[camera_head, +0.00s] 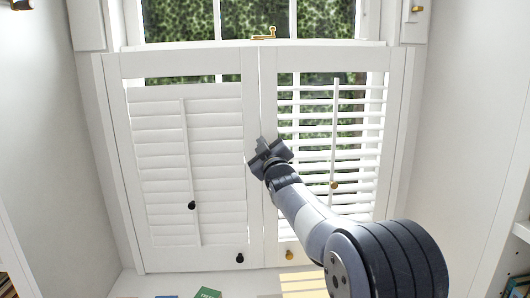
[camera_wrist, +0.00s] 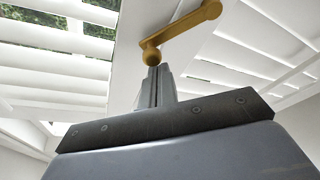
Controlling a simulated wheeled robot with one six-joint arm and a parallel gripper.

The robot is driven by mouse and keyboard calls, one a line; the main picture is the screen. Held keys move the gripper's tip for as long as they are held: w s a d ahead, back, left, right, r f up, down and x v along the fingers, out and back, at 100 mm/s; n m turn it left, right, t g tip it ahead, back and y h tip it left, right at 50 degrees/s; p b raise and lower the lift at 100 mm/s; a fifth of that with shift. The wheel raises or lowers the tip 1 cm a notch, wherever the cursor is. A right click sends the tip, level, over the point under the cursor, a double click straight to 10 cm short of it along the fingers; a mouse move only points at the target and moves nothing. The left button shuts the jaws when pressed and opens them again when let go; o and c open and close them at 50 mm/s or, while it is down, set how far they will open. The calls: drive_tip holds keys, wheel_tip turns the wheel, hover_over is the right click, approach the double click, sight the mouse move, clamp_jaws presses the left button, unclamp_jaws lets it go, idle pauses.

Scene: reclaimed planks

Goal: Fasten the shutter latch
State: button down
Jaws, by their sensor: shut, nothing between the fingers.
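The white shutter has two panels, a left one (camera_head: 155,165) with its slats closed and a right one (camera_head: 380,170) with its slats open. They stand side by side with a narrow seam between them. A brass latch lever (camera_wrist: 185,32) with a ball end shows in the wrist view, slanting from its ball at lower left to its other end at upper right. My gripper (camera_head: 268,153) is shut and empty, in front of the seam. In the wrist view its fingertips (camera_wrist: 157,70) are just below the ball; I cannot tell whether they touch. In the head view no lever shows near the gripper.
A brass fitting (camera_head: 264,33) sits above the shutter top. Black knobs (camera_head: 192,205) (camera_head: 240,257) are on the left panel, brass knobs (camera_head: 334,185) (camera_head: 289,254) on the right. Books (camera_head: 208,293) lie below. White side walls flank the window.

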drive_tip(key=d+f+m+h+b, duration=0.1)
drive_tip(key=m+b, duration=0.1)
drive_tip(key=m, duration=0.1)
drive_tip(key=d+f+m+h+b, duration=0.1)
drive_tip(key=m+b, duration=0.1)
drive_tip(key=m, duration=0.1)
drive_tip(key=f+m+t+h+b, duration=0.1)
drive_tip(key=m+h+b, duration=0.1)
drive_tip(key=m, duration=0.1)
drive_tip(key=shift+d+m, duration=0.4)
drive_tip(key=a+b+v, duration=0.1)
drive_tip(key=v, duration=0.8)
drive_tip(key=shift+s+a+f, duration=0.2)
drive_tip(key=shift+f, duration=0.05)
drive_tip(key=shift+d, duration=0.1)
